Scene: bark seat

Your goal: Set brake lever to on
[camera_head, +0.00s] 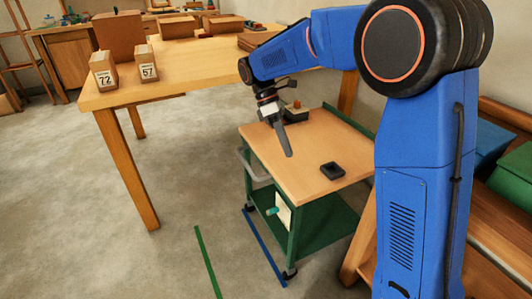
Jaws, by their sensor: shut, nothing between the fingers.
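A small cart with a wooden top (310,150) and green frame stands in the middle. On its left side, below the top, is a cream plate (284,209) with a short teal handle (271,211) sticking out to the left; it looks like the brake lever. Any on or off marking is too small to read. My gripper (288,153) is shut and empty, pointing down over the left part of the cart top. It is above and apart from the teal handle.
A black square holder (332,170) sits on the cart top, and a dark object (295,113) at its back. A wooden table (185,80) with boxes stands behind left. Blue (265,247) and green (207,262) lines mark the floor. Floor left of the cart is free.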

